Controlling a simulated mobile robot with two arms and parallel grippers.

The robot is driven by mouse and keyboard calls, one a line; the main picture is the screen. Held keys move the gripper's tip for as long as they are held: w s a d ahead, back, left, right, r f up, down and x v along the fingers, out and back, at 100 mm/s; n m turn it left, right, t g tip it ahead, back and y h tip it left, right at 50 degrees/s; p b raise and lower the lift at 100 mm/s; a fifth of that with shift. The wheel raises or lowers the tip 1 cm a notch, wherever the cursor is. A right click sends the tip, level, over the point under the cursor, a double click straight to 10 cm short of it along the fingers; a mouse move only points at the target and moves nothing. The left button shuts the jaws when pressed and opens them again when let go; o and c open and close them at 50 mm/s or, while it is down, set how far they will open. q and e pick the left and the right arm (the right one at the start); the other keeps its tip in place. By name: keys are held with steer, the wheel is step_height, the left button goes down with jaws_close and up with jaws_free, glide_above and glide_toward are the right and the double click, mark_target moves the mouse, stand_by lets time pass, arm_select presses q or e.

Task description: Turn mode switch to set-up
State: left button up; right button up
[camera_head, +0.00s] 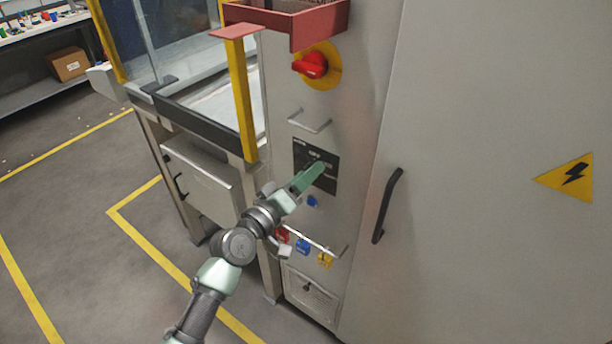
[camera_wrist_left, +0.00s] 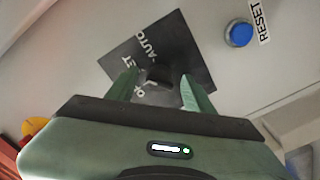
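The mode switch is a dark square plate (camera_head: 301,152) on the grey cabinet front. In the left wrist view the plate (camera_wrist_left: 183,45) carries white lettering, with "AUTO" readable and other words partly covered. A dark knob (camera_wrist_left: 157,74) sits at its middle; its pointing direction is unclear. My left gripper (camera_head: 318,168) reaches up to the plate in the head view. In the left wrist view its two green fingers (camera_wrist_left: 160,92) stand apart, one on each side of the knob, with gaps visible; contact cannot be told. My right gripper is in neither view.
A blue RESET button (camera_wrist_left: 240,33) is beside the plate. A red rotary switch (camera_head: 312,66) and a handle (camera_head: 310,122) are above; a rail with red, blue and yellow tags (camera_head: 303,245) is below. A black door handle (camera_head: 387,205) is to the right.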

arm_select(q)
steer(key=b+v, duration=0.1)
steer(key=v, duration=0.6)
steer(key=shift+s+a, duration=0.25)
steer(key=shift+s, duration=0.05)
stand_by(0.3)
